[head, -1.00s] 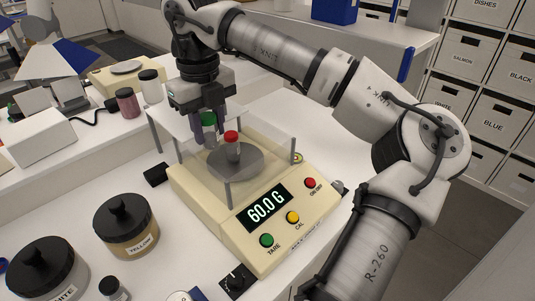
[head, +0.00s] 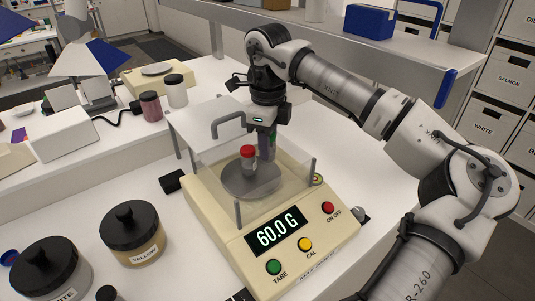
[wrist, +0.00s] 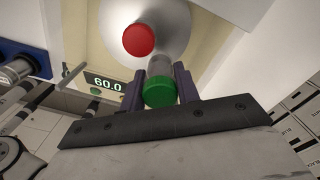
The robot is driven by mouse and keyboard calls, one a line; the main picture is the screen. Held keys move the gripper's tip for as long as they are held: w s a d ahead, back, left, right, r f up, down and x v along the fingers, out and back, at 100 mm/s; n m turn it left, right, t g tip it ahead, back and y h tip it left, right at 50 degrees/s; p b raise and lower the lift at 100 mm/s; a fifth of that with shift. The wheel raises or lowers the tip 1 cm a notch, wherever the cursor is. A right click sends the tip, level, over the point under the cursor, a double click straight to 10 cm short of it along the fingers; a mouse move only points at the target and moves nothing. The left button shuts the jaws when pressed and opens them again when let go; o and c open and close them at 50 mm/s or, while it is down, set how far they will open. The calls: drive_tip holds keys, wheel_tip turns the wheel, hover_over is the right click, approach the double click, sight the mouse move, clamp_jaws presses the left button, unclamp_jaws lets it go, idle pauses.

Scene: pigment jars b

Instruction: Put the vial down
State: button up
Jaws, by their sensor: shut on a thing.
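A green-capped vial is held between my gripper's two dark fingers (wrist: 160,88). Its green cap (wrist: 160,92) and clear glass body show in the wrist view. In the head view my gripper (head: 267,145) is at the far right side of the scale, to the right of a red-capped vial (head: 248,158), and its fingers are partly hidden, with a little green showing. The red-capped vial stands upright on the round metal pan (head: 262,188); its red cap (wrist: 138,40) is ahead of the held vial in the wrist view. The cream scale (head: 225,228) reads 60.0 G.
A clear draft shield with a handle (head: 228,122) and grey posts surrounds the pan. A yellow pigment jar (head: 132,232) and a white one (head: 45,272) stand at front left. Bare white bench (head: 350,150) lies right of the scale.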

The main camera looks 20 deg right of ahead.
drive_tip(key=shift+f+p, duration=0.5)
drive_tip(key=shift+f, duration=1.45)
drive_tip(key=shift+f, duration=0.2)
drive_tip(key=o, duration=1)
drive_tip(key=shift+c, duration=0.2)
drive_tip(key=shift+r, duration=0.1)
drive_tip(key=shift+r, duration=0.25)
wheel_tip(320, 180, up, 12)
drive_tip(key=shift+f+b, duration=0.1)
drive_tip(key=shift+b, duration=1.05)
